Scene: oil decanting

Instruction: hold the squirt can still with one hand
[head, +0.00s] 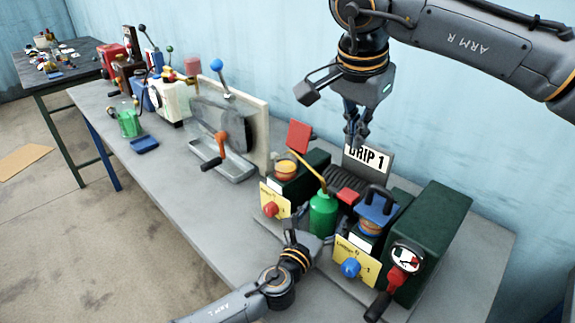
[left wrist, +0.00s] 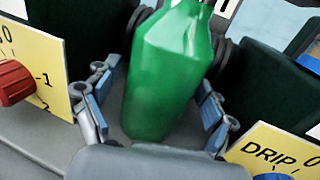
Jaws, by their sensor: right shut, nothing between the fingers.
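The green squirt can (head: 323,216) stands between two dark green machine units, its long thin yellow spout slanting up to the left. My left gripper (head: 308,238) is low at the can's near side. In the left wrist view, the can (left wrist: 168,75) stands between the left gripper's (left wrist: 155,100) blue-padded fingers. The fingers are open around the can's body, with a gap visible on the left side; contact on the right side is unclear.
A yellow panel with a red knob (head: 270,209) is left of the can; one with a blue knob (head: 350,267) is right. A grey machine with a tray (head: 226,167) stands further left. The bench front is clear.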

